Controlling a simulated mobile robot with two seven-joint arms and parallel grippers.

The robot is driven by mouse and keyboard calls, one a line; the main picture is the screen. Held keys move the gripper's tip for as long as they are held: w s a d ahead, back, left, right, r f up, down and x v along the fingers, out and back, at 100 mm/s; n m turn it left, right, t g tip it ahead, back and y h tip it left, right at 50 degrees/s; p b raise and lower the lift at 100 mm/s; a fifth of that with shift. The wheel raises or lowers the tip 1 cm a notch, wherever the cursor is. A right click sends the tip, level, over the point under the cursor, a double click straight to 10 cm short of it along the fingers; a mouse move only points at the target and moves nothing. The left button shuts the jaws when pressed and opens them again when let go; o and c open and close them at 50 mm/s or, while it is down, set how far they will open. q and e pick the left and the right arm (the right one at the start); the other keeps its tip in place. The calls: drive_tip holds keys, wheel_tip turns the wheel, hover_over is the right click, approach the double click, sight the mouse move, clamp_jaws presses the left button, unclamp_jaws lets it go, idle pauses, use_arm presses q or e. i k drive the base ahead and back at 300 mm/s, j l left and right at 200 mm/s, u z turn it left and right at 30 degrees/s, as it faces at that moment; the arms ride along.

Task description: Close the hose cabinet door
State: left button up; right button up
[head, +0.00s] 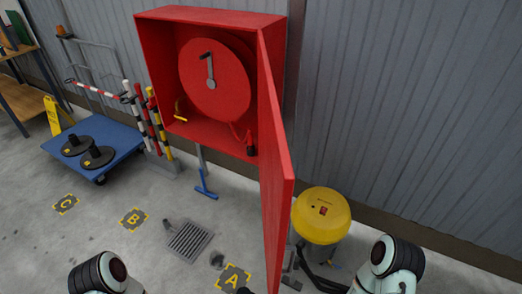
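The red hose cabinet (215,14) is on the corrugated wall at the upper middle. Its red door (276,165) is hinged on the right side and stands wide open, swung out toward me and seen nearly edge-on. Inside is a round red hose reel (215,78) with a grey crank handle. A yellow part sits at the lower left inside, and a red hose with a dark nozzle is at the lower right. Parts of my two arms show at the bottom left and bottom right, apart from the door. No gripper fingers are visible.
A yellow-lidded bin (321,214) stands right of the door, with dark tubes near its foot. A blue cart (90,143) with black discs, striped posts (154,122) and a blue-footed pole (204,186) stand left. A floor drain (188,241) lies in front.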

sight(276, 175)
drive_tip(key=l+u, duration=0.25)
drive_tip(key=l, duration=0.5)
drive_tip(key=l+u, duration=0.25)
drive_tip(key=l, duration=0.45)
drive_tip(key=k+l+u, duration=0.2)
drive_tip(key=l, duration=0.5)
drive_tip(key=i+l, duration=0.05)
drive_tip(key=i, duration=0.05)
